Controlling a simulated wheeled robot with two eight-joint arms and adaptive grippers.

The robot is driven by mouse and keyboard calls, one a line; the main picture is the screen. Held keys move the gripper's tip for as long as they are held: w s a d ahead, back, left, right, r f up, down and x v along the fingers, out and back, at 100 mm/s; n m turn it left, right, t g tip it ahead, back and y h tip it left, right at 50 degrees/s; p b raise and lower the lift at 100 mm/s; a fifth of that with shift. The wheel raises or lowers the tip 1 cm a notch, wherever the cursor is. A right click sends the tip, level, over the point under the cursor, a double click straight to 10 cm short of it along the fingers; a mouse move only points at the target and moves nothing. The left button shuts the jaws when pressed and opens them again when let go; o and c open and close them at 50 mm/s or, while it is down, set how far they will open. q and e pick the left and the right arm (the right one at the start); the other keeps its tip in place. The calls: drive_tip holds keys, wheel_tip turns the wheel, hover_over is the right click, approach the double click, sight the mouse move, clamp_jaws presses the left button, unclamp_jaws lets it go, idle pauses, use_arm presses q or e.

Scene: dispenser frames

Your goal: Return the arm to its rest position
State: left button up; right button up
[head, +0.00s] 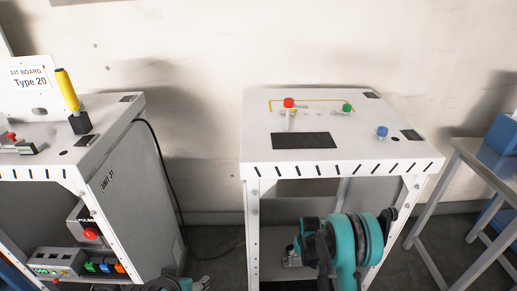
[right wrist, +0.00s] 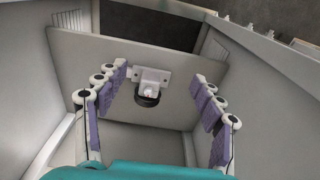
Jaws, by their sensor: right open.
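My right arm (head: 350,245) is low in front of the middle table. Its gripper (head: 292,258) shows small and partly hidden below the tabletop's front edge. In the right wrist view the right gripper (right wrist: 160,82) has its two purple-padded fingers wide apart. Nothing is held between them. Beyond the fingers is a grey panel with a white fitting with a dark round end (right wrist: 148,92); I cannot tell if it touches anything. A little of my left arm and gripper (head: 200,284) shows at the bottom edge, mostly cut off.
The middle table (head: 220,148) carries red (head: 289,103), green (head: 347,107) and blue (head: 382,131) knobs and a black pad (head: 303,140). A left bench (head: 125,115) holds a yellow-handled tool (head: 67,90). A side table (head: 480,160) stands right. Floor shows between the tables.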

drive_tip(key=s+r+t, duration=0.2)
drive_tip(key=s+r, duration=0.2)
drive_tip(key=r, duration=0.9)
drive_tip(key=s+r+t, duration=0.1)
drive_tip(key=s+r, duration=0.3)
drive_tip(key=r, duration=0.9)
drive_tip(key=s+r+t, duration=0.1)
drive_tip(key=s+r, duration=0.2)
drive_tip(key=s, duration=0.5)
drive_tip(key=s+r+t, duration=0.2)
drive_tip(key=s+r, duration=0.2)
drive_tip(key=s, duration=0.5)
drive_tip(key=shift+s, duration=0.2)
drive_tip(key=shift+d, duration=0.1)
